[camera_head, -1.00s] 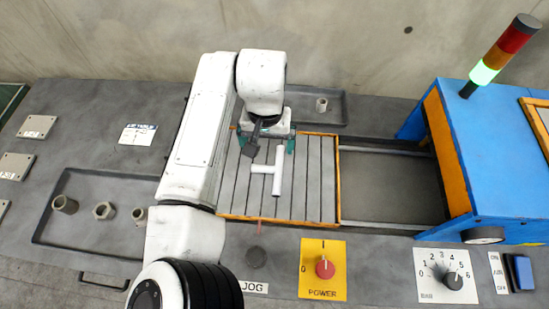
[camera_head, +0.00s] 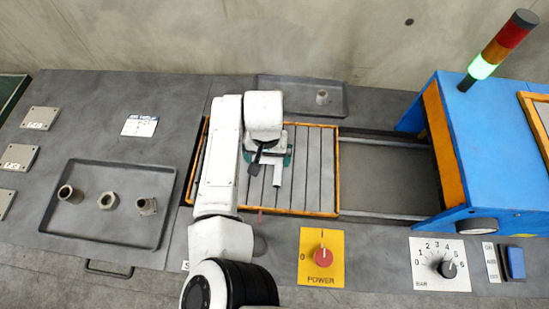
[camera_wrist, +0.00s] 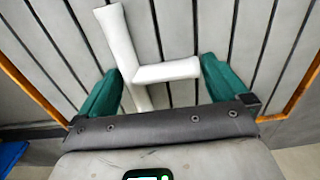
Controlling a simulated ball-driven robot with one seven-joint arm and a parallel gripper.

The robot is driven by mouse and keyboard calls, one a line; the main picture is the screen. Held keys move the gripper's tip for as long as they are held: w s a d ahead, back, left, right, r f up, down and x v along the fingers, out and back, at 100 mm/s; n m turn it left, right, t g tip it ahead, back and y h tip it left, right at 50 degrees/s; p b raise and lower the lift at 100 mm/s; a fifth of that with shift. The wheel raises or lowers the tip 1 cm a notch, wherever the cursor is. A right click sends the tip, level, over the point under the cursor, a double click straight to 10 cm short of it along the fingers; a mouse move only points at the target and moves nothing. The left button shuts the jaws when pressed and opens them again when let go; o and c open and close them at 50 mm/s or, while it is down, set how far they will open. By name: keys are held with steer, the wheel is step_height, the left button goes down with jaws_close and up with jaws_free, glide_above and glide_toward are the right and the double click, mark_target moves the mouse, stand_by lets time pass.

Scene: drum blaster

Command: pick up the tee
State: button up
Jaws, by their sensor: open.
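The tee (camera_head: 277,175) is a white T-shaped pipe piece lying on the slatted bed (camera_head: 318,180) with an orange rim. In the head view my gripper hides part of it. In the wrist view the tee (camera_wrist: 122,45) shows its long run slanting at left and its branch (camera_wrist: 170,71) pointing right. My gripper (camera_head: 268,155) is over the bed, above the tee. Its green fingers are open in the wrist view (camera_wrist: 160,70), with the branch and lower run between them. I cannot tell whether either finger touches the tee.
A grey tray (camera_head: 107,233) at left holds several fittings. Another tray (camera_head: 280,88) behind the bed holds one small fitting (camera_head: 322,97). A blue machine (camera_head: 475,150) stands at right, with rails (camera_head: 385,215) leading to it. The power knob (camera_head: 322,256) is at the front.

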steer(key=c, duration=1.2)
steer(key=shift+o, duration=0.2)
steer(key=shift+r, duration=0.1)
